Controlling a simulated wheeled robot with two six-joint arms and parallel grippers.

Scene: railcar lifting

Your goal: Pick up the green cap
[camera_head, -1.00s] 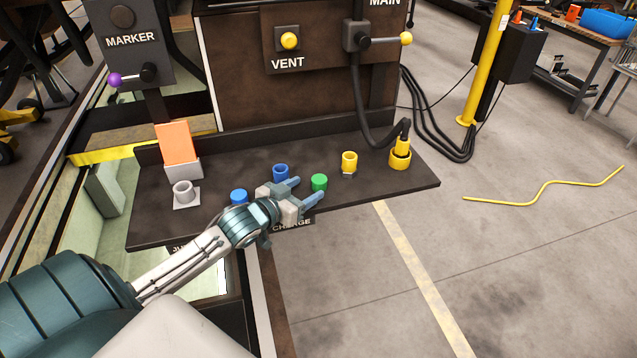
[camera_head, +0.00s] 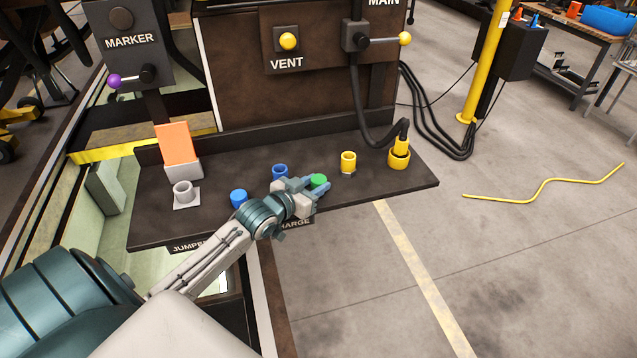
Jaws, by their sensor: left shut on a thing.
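The green cap (camera_head: 319,181) is a small round cap at the front middle of the dark shelf (camera_head: 240,170). My left gripper (camera_head: 318,189) reaches in from the left and is shut on the green cap, with a finger on either side of it. The cap's lower part is hidden by the fingers, so I cannot tell whether it still touches the shelf. My right gripper is not in view.
A blue cap (camera_head: 239,198) and a blue socket (camera_head: 280,171) stand close left of the gripper. A yellow socket (camera_head: 348,162) and a yellow plug with a black cable (camera_head: 400,152) stand to the right. A grey socket (camera_head: 183,192) and an orange block (camera_head: 175,144) stand left.

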